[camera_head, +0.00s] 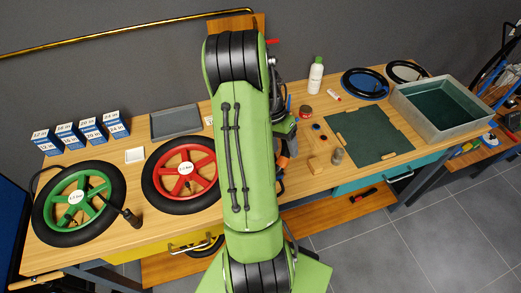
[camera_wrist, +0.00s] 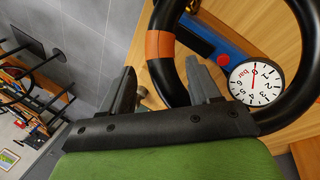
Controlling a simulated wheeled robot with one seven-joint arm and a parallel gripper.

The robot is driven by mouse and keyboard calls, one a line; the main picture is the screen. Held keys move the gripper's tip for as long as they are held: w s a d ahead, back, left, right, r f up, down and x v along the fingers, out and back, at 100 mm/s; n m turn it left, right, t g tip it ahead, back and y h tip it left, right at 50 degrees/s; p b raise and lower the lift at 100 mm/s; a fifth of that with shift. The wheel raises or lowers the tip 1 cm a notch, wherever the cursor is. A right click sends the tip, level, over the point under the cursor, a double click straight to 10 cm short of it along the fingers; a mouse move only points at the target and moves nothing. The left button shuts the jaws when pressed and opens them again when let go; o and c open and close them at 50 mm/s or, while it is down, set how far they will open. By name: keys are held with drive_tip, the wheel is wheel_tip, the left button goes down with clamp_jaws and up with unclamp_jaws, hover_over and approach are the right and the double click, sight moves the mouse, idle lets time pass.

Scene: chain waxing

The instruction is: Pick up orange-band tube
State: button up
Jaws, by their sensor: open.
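The orange-band tube (camera_wrist: 160,44) is a black ring with one orange band, and it fills much of the wrist view. My gripper (camera_wrist: 160,66) is open, with its two fingers apart near the banded side of the ring. The ring's near side runs down behind the right finger. I cannot tell whether the ring lies between the fingers or just beyond them. In the head view my own arm hides most of this spot.
A round pressure gauge (camera_wrist: 255,82) and a blue part (camera_wrist: 200,35) show inside the ring. A red wheel (camera_head: 158,172) and a green wheel (camera_head: 50,207) lie left on the bench. A green mat (camera_head: 375,140), a white bottle (camera_head: 316,75) and a grey bin (camera_head: 470,130) are right.

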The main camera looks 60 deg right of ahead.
sight(284, 152)
drive_tip(key=x, duration=0.4)
drive_tip(key=shift+w+r, duration=0.1)
drive_tip(key=c, duration=1.1)
